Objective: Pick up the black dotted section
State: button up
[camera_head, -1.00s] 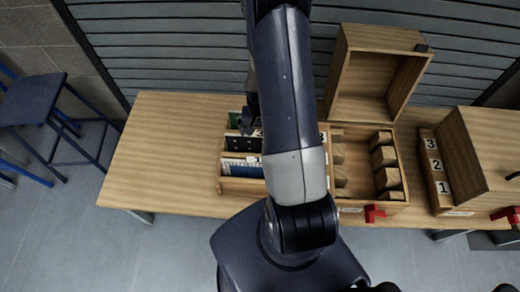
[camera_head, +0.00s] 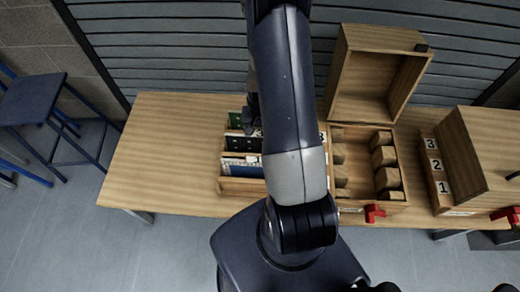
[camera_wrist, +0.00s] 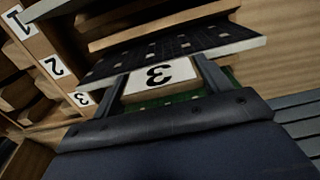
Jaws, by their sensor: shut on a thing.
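The black dotted section (camera_wrist: 168,45) is a dark panel with small pale squares and a light edge, lying across the wrist view. In the head view the black section (camera_head: 240,143) shows at the rack, partly hidden by my arm. In the head view my gripper (camera_head: 250,122) is mostly hidden behind my arm. A white label "3" on a wooden block (camera_wrist: 160,76) shows between the fingers.
The wooden rack (camera_head: 222,186) also holds a green panel (camera_head: 234,120) and a blue panel (camera_head: 240,170). An open wooden box (camera_head: 360,130) with blocks stands to the right. Another numbered rack (camera_head: 434,165) is further right. The table's left side (camera_head: 160,150) is clear.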

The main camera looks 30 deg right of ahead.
jog(key=shift+c, duration=1.4)
jog(key=shift+r, duration=0.1)
